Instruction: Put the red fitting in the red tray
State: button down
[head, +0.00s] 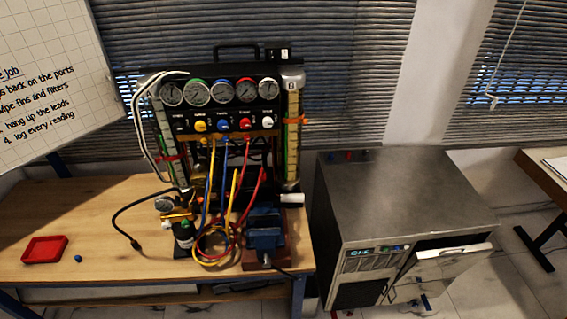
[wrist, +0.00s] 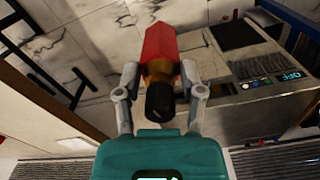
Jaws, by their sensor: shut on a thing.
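In the wrist view, my gripper (wrist: 160,80) is shut on the red fitting (wrist: 159,45), which has a red body, a brass-coloured middle and a black end. The black end points back toward my gripper's base. The fitting is held up in the air, with the grey cabinet and marble-like floor behind it. In the head view, the red tray (head: 45,249) lies on the left front of the wooden bench, and the part of it I see looks empty. My gripper and the held fitting are not visible in the head view.
A small blue piece (head: 78,258) lies just right of the tray. The gauge rig (head: 221,108), coiled hoses (head: 212,245) and a blue vise (head: 265,230) fill the bench's middle and right. The grey cabinet (head: 400,195) stands right of the bench, its drawer (head: 440,270) partly open.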

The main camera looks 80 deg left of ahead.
aim_at(47, 250)
jog(key=z, duration=2.3)
jog(key=i, duration=0.1)
jog(key=u, duration=3.35)
jog(key=i, duration=0.15)
jog(key=u, duration=2.6)
